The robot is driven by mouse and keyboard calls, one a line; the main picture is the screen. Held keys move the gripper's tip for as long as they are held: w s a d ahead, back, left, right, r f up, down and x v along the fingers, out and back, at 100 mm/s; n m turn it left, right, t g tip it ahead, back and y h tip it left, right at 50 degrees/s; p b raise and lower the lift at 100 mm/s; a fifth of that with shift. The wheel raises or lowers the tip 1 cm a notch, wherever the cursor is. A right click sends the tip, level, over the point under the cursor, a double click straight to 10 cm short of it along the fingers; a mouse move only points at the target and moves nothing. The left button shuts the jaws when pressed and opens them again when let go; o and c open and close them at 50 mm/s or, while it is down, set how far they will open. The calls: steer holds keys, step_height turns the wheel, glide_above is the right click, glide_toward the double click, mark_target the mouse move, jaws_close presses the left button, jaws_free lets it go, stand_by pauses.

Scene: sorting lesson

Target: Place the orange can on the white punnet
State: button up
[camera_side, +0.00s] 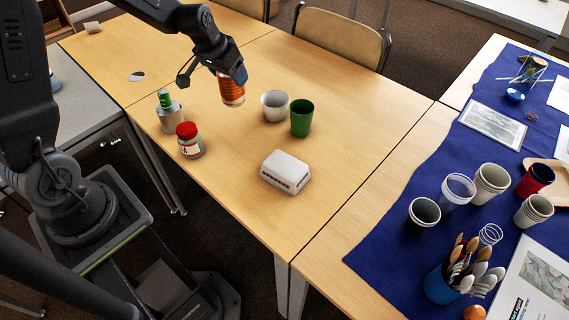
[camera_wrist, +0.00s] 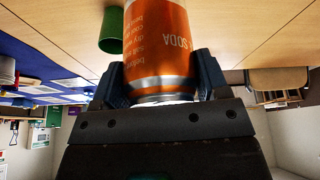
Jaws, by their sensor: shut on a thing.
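The orange can (camera_side: 232,93) is held in my gripper (camera_side: 236,76), above the wooden table and left of the white cup. In the wrist view the can (camera_wrist: 158,45) stands between the two dark fingers of my gripper (camera_wrist: 158,84), with its soda lettering upside down. The white punnet (camera_side: 285,172) lies on the table, nearer the front, to the right of and below the can in the side view. It looks like a closed, upside-down box with slots along one side. The punnet is not seen in the wrist view.
A white cup (camera_side: 275,106) and a green cup (camera_side: 301,118) stand between the can and the punnet. A red-lidded jar (camera_side: 190,141) and a tin with a green item (camera_side: 170,112) stand at left. Cups and spoons crowd the blue cloth (camera_side: 398,243) at right.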

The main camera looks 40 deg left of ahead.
steer(key=s+d+m+h, duration=0.1)
steer(key=s+d+m, duration=0.15)
steer(key=d, duration=0.55)
steer(key=shift+w+d+f, duration=0.35)
steer(key=shift+d+f, duration=1.4)
steer(key=shift+d, duration=0.05)
steer(key=shift+w+d+f, duration=0.35)
steer(key=shift+d+f, duration=1.4)
steer(key=shift+w+d+f, duration=0.35)
steer(key=shift+d+f, duration=1.4)
steer(key=shift+d, duration=0.05)
steer(key=shift+f, duration=0.1)
steer(key=o, duration=0.9)
